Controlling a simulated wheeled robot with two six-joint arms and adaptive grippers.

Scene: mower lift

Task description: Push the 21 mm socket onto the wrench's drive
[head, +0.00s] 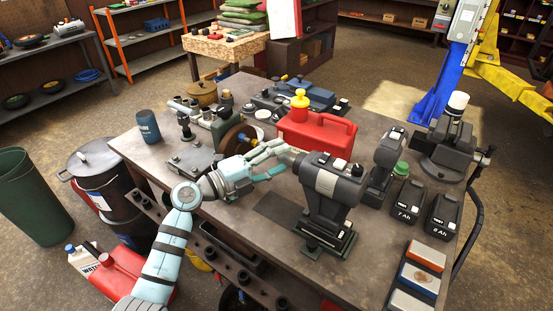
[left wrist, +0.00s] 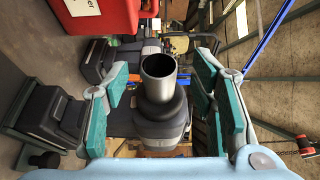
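The wrench (head: 330,185) is a dark grey and black power tool. It stands upright on the bench, its nose pointing left towards my left gripper (head: 268,163). In the left wrist view the wrench's dark nose (left wrist: 158,112) shows end-on. A bare metal socket (left wrist: 159,70), a short tube with its open end towards the camera, sits in line with that nose. It looks to be at or on the drive; how far on, I cannot tell. My left gripper (left wrist: 163,108) is open, its teal fingers on either side of the socket with gaps. My right gripper is not in view.
A red fuel can (head: 318,135) with a yellow cap stands behind the wrench. A second power tool (head: 385,165) and black batteries (head: 405,203) are to its right. Coloured boxes (head: 418,275) lie at the front right. A bench vise-like machine (head: 225,130) stands left of my gripper.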

